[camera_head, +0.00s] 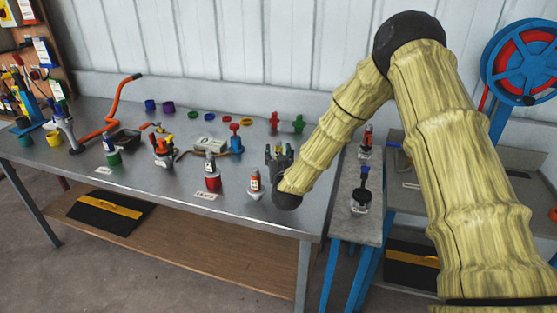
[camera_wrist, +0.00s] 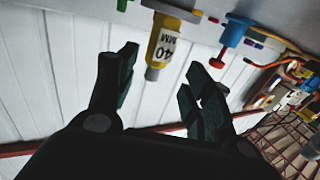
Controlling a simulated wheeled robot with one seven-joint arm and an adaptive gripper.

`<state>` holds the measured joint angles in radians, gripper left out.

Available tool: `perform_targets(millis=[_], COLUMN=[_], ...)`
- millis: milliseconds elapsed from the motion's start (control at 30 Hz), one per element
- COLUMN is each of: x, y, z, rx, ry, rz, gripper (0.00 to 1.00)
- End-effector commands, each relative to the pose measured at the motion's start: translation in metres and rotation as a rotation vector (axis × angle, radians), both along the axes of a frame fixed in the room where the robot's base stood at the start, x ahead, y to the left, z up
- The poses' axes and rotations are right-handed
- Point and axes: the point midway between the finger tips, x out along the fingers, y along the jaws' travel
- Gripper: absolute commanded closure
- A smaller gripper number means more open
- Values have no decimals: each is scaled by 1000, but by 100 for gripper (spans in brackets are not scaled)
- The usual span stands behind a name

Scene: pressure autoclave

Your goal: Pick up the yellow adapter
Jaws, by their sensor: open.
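The yellow adapter (camera_wrist: 160,45) has a white label reading "40 MM" and a grey end. In the wrist view, which is turned upside down, it shows between the two dark fingers of my gripper (camera_wrist: 162,75). The fingers are spread on either side of it, with a visible gap to each in the picture. I cannot tell how deep it sits between them. In the head view, my gripper (camera_head: 278,155) is over the right part of the workbench, and I cannot make out the adapter there; the gripper likely hides it.
A blue and red fitting (camera_wrist: 234,38) stands near the adapter; it also shows in the head view (camera_head: 236,138). Green and red fittings (camera_head: 298,123) stand behind. The workbench (camera_head: 130,190) front is mostly clear.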

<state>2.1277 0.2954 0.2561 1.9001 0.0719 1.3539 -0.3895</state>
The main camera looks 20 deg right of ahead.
Motion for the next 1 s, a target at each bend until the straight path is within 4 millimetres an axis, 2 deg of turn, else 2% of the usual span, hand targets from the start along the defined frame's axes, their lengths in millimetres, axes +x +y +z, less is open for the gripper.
perform_targets(millis=[400, 733, 1000], x=[44, 49, 49], y=[-13, -14, -14], z=[-1, -2, -2], rx=[2, 1, 1], ry=[0, -1, -1], rz=[3, 3, 3], gripper=[49, 49, 99])
